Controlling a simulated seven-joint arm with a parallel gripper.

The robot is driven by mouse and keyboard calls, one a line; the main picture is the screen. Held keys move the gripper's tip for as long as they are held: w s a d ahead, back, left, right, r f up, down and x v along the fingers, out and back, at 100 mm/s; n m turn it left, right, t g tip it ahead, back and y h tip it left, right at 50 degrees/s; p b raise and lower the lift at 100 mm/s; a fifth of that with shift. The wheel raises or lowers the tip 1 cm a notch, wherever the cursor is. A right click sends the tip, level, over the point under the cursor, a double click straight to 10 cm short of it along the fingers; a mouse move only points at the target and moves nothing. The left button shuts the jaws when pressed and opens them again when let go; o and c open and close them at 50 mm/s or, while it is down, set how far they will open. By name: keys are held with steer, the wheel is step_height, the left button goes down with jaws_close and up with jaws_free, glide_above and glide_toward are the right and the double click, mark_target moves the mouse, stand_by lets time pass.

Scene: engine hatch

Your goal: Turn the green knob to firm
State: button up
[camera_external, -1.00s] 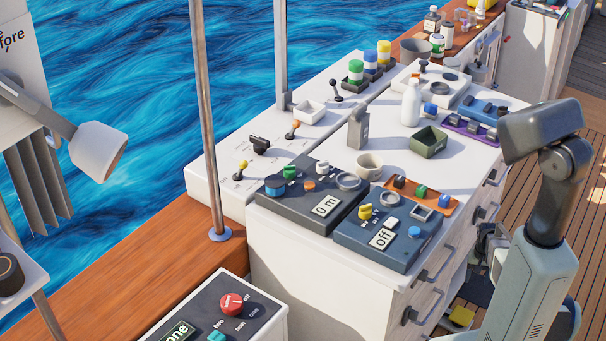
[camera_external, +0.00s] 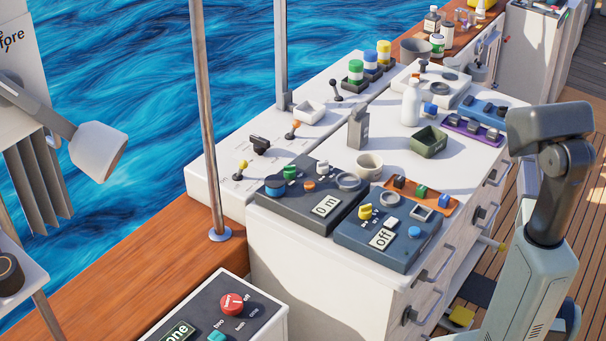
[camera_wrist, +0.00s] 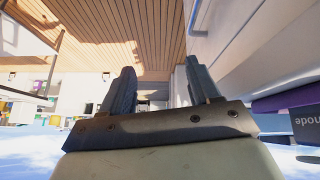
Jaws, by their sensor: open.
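A green knob (camera_external: 290,172) stands on the dark console with the "0 m" display (camera_external: 324,206), beside a blue knob. Its setting marks are too small to read, and I cannot see "firm". A teal-green knob (camera_external: 216,336) also shows at the bottom edge on the panel with the red knob; its label is not readable as "firm". My gripper (camera_wrist: 158,75) shows in the wrist view, fingers apart with nothing between them, facing the wooden deck. It is not clearly visible in the external view and is away from both knobs.
A blue console (camera_external: 378,255) reading "off", with a yellow knob, sits on the white cabinet near my arm. An orange tray (camera_external: 452,211), a green box (camera_external: 428,143) and a white bottle (camera_external: 411,103) stand behind. Drawer handles (camera_external: 420,312) jut from the cabinet's right side.

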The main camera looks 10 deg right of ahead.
steer(key=w+a+r+n+t+h, duration=0.1)
steer(key=w+a+r, duration=0.15)
steer(key=r, duration=0.45)
steer(key=w+a+r+t, duration=0.1)
steer(key=w+a+r, duration=0.15)
steer(key=r, duration=0.45)
steer(key=w+a+r+n+y, duration=0.1)
steer(key=a+r+n+y, duration=0.15)
steer(key=a, duration=1.55)
steer(key=w+a+r+n+y, duration=0.15)
steer(key=a+n, duration=0.25)
steer(key=a, duration=1.4)
steer(key=n+g+y, duration=0.4)
steer(key=n+y, duration=0.1)
steer(key=n, duration=0.3)
glide_toward(291, 167)
steer(key=x, duration=0.9)
steer(key=shift+w+a+f, duration=0.1)
steer(key=shift+w+f, duration=0.05)
steer(key=shift+f, duration=0.15)
